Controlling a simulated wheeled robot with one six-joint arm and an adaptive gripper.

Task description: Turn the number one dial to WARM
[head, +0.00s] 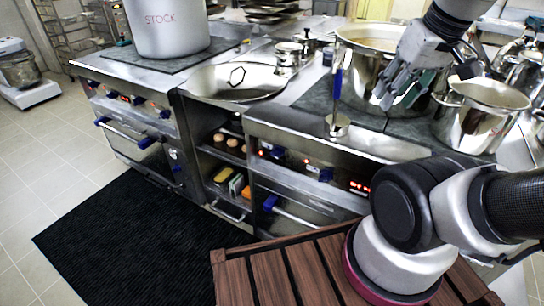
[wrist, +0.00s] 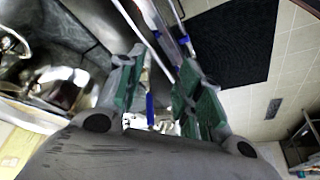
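Dark dials with blue parts sit on the front panels of the steel cooking range. On the left panel one dial (head: 140,99) is beside a small red display. On the right panel one dial (head: 326,174) is beside red lights, and another (head: 277,153) is farther left. Their numbers and the WARM mark are too small to read. My gripper (head: 398,94) is above the right cooktop, in front of a large steel pot, apart from the dials. In the wrist view my gripper (wrist: 160,90) has its green-padded fingers spread, with a visible gap between them.
A stockpot (head: 170,28) stands on the left cooktop. A wide pan (head: 236,82) is in the middle. A blue-handled ladle (head: 338,125) and a steel pot (head: 483,115) are near my gripper. A black mat (head: 125,240) and wooden slatted surface (head: 285,270) lie in front.

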